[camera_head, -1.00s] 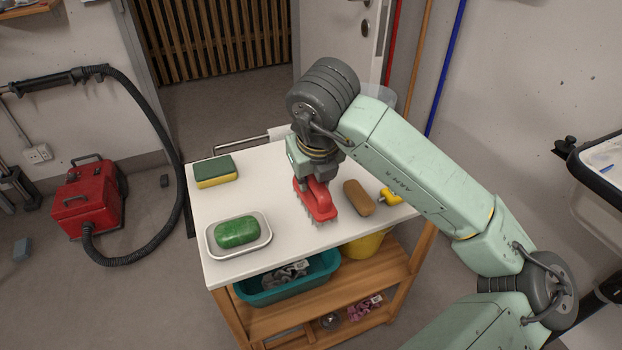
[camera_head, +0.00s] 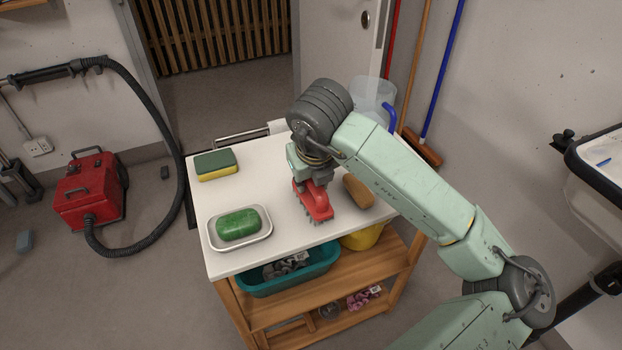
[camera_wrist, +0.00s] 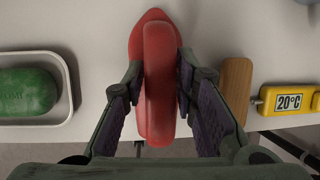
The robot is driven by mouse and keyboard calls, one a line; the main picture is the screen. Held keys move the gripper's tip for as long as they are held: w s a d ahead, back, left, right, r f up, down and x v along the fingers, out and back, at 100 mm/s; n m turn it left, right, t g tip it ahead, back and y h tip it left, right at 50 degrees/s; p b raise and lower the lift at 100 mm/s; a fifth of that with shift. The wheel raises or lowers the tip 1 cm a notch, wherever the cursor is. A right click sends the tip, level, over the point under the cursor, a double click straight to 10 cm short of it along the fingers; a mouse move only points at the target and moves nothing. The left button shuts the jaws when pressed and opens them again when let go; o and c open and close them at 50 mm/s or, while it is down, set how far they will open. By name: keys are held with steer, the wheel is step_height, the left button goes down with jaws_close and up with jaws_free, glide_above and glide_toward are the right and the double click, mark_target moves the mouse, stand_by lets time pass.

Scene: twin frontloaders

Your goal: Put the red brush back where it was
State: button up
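The red brush (camera_head: 318,204) is under my gripper (camera_head: 309,181) at the front middle of the white cart top (camera_head: 262,180), bristles down. In the wrist view the red handle (camera_wrist: 160,85) lies between the two fingers of my gripper (camera_wrist: 160,66), with a fingertip against each side. My gripper is shut on the brush. I cannot tell whether the bristles touch the cart top. In the wrist view the brush's lower end reaches about the cart's front edge.
A green soap (camera_head: 238,224) lies in a metal tray (camera_head: 266,236) to the left. A yellow-green sponge (camera_head: 216,165) is at the back left. A brown block (camera_head: 357,190) is close right of the brush, with a yellow thermometer (camera_wrist: 290,100) beyond. Bare cart top lies left of the brush.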

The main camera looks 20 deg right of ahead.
steer(key=shift+o, duration=1.3)
steer(key=shift+r, duration=0.15)
steer(key=b+v, duration=0.1)
steer(key=v, duration=1.1)
steer(key=shift+b, duration=0.4)
